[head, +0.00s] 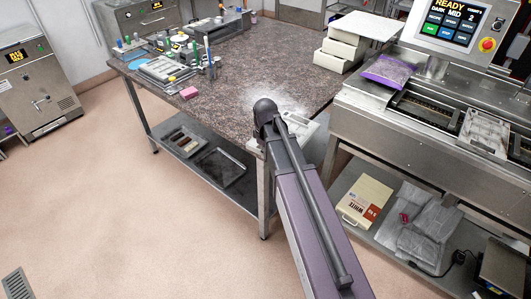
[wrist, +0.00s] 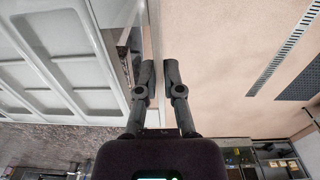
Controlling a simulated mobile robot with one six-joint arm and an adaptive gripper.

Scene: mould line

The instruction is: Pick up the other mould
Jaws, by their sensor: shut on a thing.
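A pale, translucent mould with rectangular cavities fills the left of the wrist view (wrist: 70,42). My gripper (wrist: 160,68) is shut on its edge, with one dark finger on each side. In the head view the same mould (head: 300,126) shows partly behind my arm, at the right front corner of the table. My arm hides the fingers there, and I cannot tell whether the mould touches the table top. Another whitish mould (head: 485,132) lies on the steel machine at the right.
The speckled stone table (head: 245,75) holds a tray, bottles and a pink sponge (head: 189,92) at its left. White boxes (head: 340,48) are stacked at its back right. The machine (head: 415,125) with a purple bag (head: 388,71) stands close right.

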